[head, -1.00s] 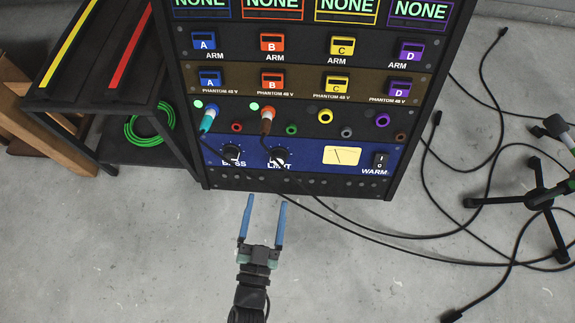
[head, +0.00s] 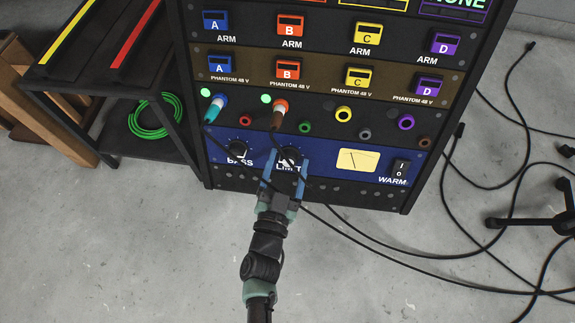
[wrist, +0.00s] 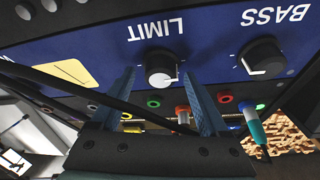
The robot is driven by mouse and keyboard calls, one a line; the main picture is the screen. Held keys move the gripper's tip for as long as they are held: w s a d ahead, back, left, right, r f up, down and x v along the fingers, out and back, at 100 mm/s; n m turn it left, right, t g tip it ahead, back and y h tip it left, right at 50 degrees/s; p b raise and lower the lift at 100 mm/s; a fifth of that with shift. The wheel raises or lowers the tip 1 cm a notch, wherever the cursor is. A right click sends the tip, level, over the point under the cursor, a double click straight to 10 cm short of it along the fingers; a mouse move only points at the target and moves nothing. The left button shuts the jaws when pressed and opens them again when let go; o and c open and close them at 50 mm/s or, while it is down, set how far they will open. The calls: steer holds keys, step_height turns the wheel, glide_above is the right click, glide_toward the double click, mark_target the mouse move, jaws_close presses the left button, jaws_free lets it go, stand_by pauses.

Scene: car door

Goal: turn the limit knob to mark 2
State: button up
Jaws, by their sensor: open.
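The limit knob (head: 291,153) is black with a pale pointer and sits on the blue panel above the word LIMIT. The wrist view, where the lettering is upside down, shows the knob (wrist: 159,69) with its white pointer on the lower part of its face. Its scale marks are too small to read. My gripper (head: 287,161) is at the panel, open, with its blue fingers on either side of the knob. In the wrist view, my gripper (wrist: 161,82) has a gap between each finger and the knob, and holds nothing.
An orange-tipped plug (head: 279,108) and a blue plug (head: 216,108) sit above. Black cables hang across the panel near my fingers.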

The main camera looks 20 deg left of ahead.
steer(key=shift+w, duration=0.1)
jaws_close()
stand_by(0.4)
steer(key=shift+r+m+p, duration=0.1)
steer(key=shift+m+p, duration=0.2)
steer(key=shift+p, duration=0.05)
steer(key=m+h+p, duration=0.1)
steer(key=m+p, duration=0.1)
steer(key=m, duration=0.1)
steer(key=shift+r+h, duration=0.15)
steer(key=shift+h, duration=0.15)
steer(key=m+h+p, duration=0.1)
steer(key=m+p, duration=0.1)
steer(key=m, duration=0.1)
steer(key=m+g+h+p, duration=0.1)
steer(key=m+p, duration=0.2)
steer(key=m, duration=0.1)
steer(key=shift+m, duration=0.3)
steer(key=m+g+p, duration=0.1)
steer(key=m, duration=0.1)
steer(key=m+g+h+p, duration=0.1)
steer(key=m+p, duration=0.1)
steer(key=m, duration=0.1)
steer(key=shift+m, duration=0.3)
steer(key=shift+a+f+m+g+p, duration=0.15)
steer(key=shift+m+g+p, duration=0.45)
steer(key=shift+m+p, duration=0.6)
steer(key=shift+f+m, duration=0.1)
steer(key=shift+m, duration=0.2)
